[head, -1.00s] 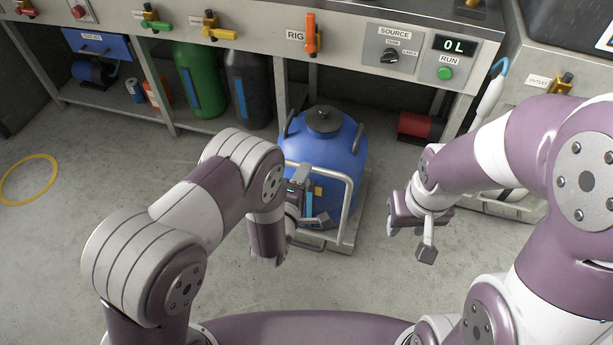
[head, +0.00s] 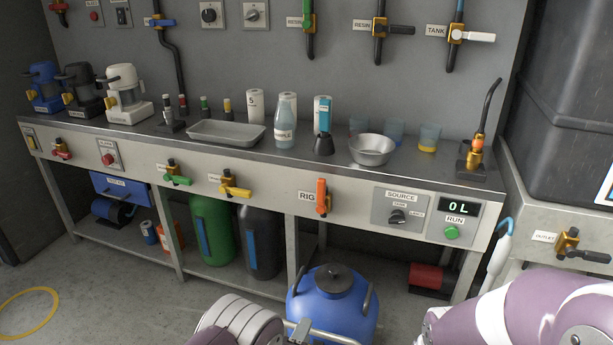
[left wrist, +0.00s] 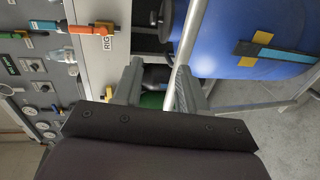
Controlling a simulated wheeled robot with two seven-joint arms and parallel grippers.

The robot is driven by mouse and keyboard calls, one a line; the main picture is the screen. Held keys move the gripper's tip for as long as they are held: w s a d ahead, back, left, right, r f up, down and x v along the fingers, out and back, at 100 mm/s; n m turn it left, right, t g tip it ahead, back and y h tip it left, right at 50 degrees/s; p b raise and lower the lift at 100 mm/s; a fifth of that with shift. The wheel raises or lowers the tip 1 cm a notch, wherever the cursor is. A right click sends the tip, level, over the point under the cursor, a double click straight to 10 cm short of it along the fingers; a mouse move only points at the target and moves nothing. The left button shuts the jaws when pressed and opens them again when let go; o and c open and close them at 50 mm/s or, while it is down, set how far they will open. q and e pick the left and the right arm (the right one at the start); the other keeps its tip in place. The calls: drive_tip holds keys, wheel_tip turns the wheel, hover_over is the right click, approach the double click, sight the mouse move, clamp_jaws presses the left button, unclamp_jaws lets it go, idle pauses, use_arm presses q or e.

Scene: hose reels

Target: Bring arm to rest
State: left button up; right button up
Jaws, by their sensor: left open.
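My left arm reaches in at the bottom of the head view, and only a small part of my left gripper (head: 301,331) shows beside the blue tank (head: 335,308). In the left wrist view my left gripper (left wrist: 157,88) is open. The pale cart handle bar (left wrist: 190,42) runs across the view at the gap between its fingers; I cannot tell whether it touches them. The blue tank (left wrist: 250,35) lies just past the bar. My right arm (head: 530,315) shows at the lower right, with its gripper out of view.
A workbench (head: 270,180) spans the view, with a tray (head: 226,132), a steel bowl (head: 372,150) and several bottles and cups. An orange RIG valve (head: 321,197) and a 0 L display (head: 458,208) are on its front. Green (head: 212,230) and black (head: 260,242) cylinders stand below.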

use_arm(q)
drive_tip(key=s+a+f+m+g+y, duration=0.3)
drive_tip(key=s+a+f+m+g, duration=0.1)
drive_tip(key=s+f+m+g, duration=0.5)
drive_tip(key=s+a+r+m+g+y, duration=0.1)
drive_tip(key=s+a+r+m+g, duration=0.2)
drive_tip(key=s+a+r, duration=0.4)
drive_tip(key=s+a+r+m+g+y, duration=0.1)
drive_tip(key=s+a+r+m+g, duration=0.3)
drive_tip(key=r, duration=0.6)
wheel_tip(320, 180, up, 37)
drive_tip(key=w+a+n+t+p, duration=0.1)
drive_tip(key=w+a+t+p, duration=0.1)
drive_tip(key=p, duration=3.2)
drive_tip(key=shift+w+a, duration=0.25)
drive_tip(key=shift+w, duration=0.05)
drive_tip(key=shift+d, duration=0.1)
